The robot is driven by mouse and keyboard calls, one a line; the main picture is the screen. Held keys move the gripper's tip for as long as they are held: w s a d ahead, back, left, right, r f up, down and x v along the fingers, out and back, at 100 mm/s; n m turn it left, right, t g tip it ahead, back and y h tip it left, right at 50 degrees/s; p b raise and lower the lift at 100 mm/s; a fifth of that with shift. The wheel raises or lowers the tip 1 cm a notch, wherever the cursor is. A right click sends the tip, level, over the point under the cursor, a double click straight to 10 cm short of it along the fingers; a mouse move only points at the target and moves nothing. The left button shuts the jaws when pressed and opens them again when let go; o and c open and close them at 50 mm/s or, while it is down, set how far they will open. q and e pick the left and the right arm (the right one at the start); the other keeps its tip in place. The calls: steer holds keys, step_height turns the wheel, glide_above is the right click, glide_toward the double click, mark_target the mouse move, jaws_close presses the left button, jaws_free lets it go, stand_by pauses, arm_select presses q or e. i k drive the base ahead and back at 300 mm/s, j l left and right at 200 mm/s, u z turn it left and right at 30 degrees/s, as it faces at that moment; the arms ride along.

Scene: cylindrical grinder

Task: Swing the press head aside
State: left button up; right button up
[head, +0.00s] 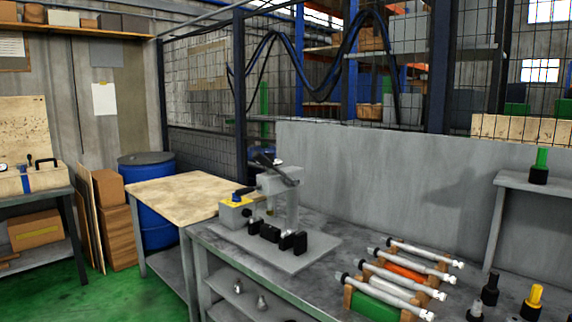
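A small grey press (285,208) stands on a flat grey plate (318,249) at the left end of the metal workbench. Its head (272,183) sits at the top of the column, with a dark lever (266,161) above it. A grey box with a yellow top and a blue part (237,212) is just left of the column. Several black blocks (270,233) stand on the plate in front of the press. Which part of the head turns is too small to tell. Neither of my grippers is in view.
Shafts (395,281) lie on a wooden rack at the bench's right, near black and yellow holders (532,303). A grey panel (390,180) stands behind the bench. A wooden-topped table (180,194) adjoins it at left, bare on top. Green floor (95,295) is open at lower left.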

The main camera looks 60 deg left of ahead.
mark_target(274, 184)
steer(key=u, duration=1.95)
